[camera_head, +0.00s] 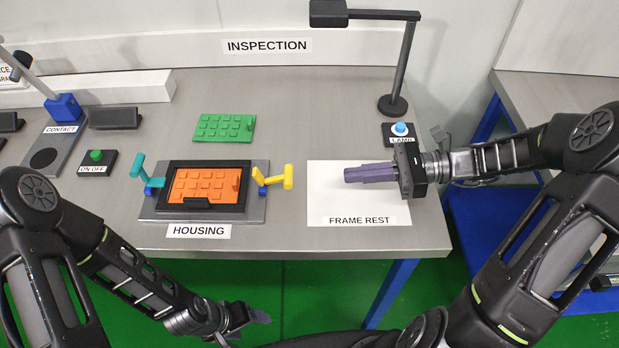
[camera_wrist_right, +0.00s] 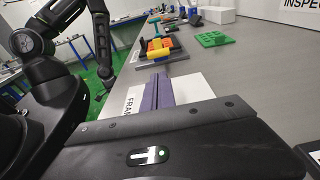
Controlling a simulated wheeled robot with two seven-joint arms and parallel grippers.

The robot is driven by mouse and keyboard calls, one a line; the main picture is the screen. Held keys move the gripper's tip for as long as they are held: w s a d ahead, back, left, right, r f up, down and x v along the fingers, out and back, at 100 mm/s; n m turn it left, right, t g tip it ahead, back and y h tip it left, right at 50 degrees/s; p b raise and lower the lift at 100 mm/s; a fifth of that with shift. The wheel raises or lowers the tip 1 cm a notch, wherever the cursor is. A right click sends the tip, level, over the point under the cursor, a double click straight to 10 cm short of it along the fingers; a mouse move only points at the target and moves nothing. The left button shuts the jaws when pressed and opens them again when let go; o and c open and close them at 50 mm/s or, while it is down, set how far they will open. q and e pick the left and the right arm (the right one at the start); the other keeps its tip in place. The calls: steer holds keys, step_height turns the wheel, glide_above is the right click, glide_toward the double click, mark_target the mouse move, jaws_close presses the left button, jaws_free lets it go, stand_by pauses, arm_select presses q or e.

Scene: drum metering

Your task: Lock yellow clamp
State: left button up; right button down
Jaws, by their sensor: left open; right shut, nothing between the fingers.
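The yellow clamp (camera_head: 273,179) stands at the right edge of the housing (camera_head: 256,205), with its handle reaching out to the right. It also shows small in the right wrist view (camera_wrist_right: 157,47). A teal clamp (camera_head: 146,178) stands at the housing's left edge. An orange board (camera_head: 206,185) lies in the housing inside a black frame. My right gripper (camera_head: 346,174) is shut and empty, its purple fingers over the white frame rest pad, pointing left toward the yellow clamp and apart from it. My left gripper (camera_head: 262,318) is open and low in front of the table edge, away from the housing.
A green board (camera_head: 224,128) lies behind the housing. A black lamp (camera_head: 393,100) and its blue button (camera_head: 400,128) stand at the back right. The white frame rest pad (camera_head: 330,208) is bare. The on/off button (camera_head: 96,156) and contact fixture (camera_head: 55,135) are at left.

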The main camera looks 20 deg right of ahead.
steer(key=shift+a, duration=0.1)
steer(key=x, duration=1)
steer(key=shift+p, duration=0.4)
arm_select(q)
steer(key=shift+r, duration=0.4)
steer(key=shift+r, duration=0.1)
arm_select(e)
steer(key=shift+w, duration=0.1)
steer(key=shift+r+p, duration=0.2)
steer(key=shift+p, duration=0.1)
steer(key=shift+r+h, duration=0.1)
steer(key=shift+h, duration=0.2)
arm_select(q)
steer(key=shift+s+r+p, duration=0.35)
steer(key=shift+s+r, duration=0.15)
steer(key=shift+s, duration=0.3)
